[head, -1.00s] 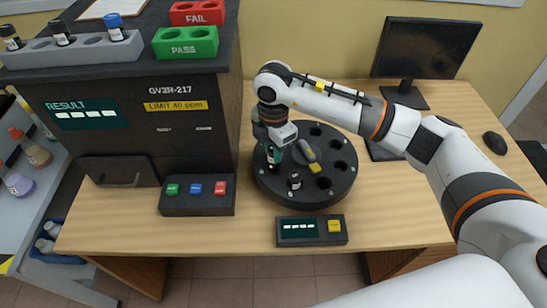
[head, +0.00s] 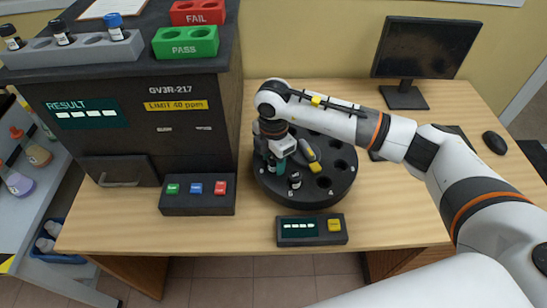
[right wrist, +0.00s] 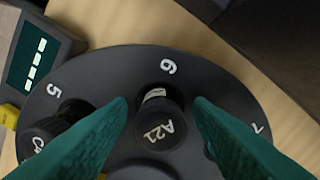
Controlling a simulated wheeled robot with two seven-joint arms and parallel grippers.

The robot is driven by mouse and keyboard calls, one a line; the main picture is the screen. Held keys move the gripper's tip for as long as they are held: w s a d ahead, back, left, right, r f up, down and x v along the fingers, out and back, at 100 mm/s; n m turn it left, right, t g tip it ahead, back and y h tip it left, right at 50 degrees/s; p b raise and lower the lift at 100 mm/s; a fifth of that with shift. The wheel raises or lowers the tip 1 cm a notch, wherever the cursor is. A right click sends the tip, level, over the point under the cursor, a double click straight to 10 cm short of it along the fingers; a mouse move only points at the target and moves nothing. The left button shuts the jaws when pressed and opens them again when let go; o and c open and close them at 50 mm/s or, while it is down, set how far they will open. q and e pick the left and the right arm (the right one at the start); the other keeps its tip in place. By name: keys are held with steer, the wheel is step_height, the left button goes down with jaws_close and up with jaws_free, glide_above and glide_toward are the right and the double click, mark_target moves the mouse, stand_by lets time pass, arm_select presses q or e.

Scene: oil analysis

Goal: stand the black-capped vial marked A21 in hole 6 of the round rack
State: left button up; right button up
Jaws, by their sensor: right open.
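The black-capped vial marked A21 (right wrist: 158,128) stands in the round rack (head: 335,198) at the hole numbered 6, its cap toward the right wrist camera. In the head view the vial (head: 268,185) shows at the rack's front left, partly behind my gripper. My right gripper (head: 281,168) is open; in the right wrist view its teal fingers lie on either side of the cap with gaps. Another black-capped vial (right wrist: 45,135) stands at hole 5, its cap mark partly hidden; it also shows in the head view (head: 295,180). My left gripper is out of view.
The dark analyser (head: 130,130) stands left of the rack, with a button box (head: 197,208) before it. A small display box (head: 311,231) sits in front of the rack. A grey vial holder (head: 85,52) and green PASS block (head: 186,43) are on the analyser.

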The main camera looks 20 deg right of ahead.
step_height(320, 180, up, 12)
steer(key=b, duration=0.1)
steer(key=shift+r, duration=0.2)
stand_by(1.3)
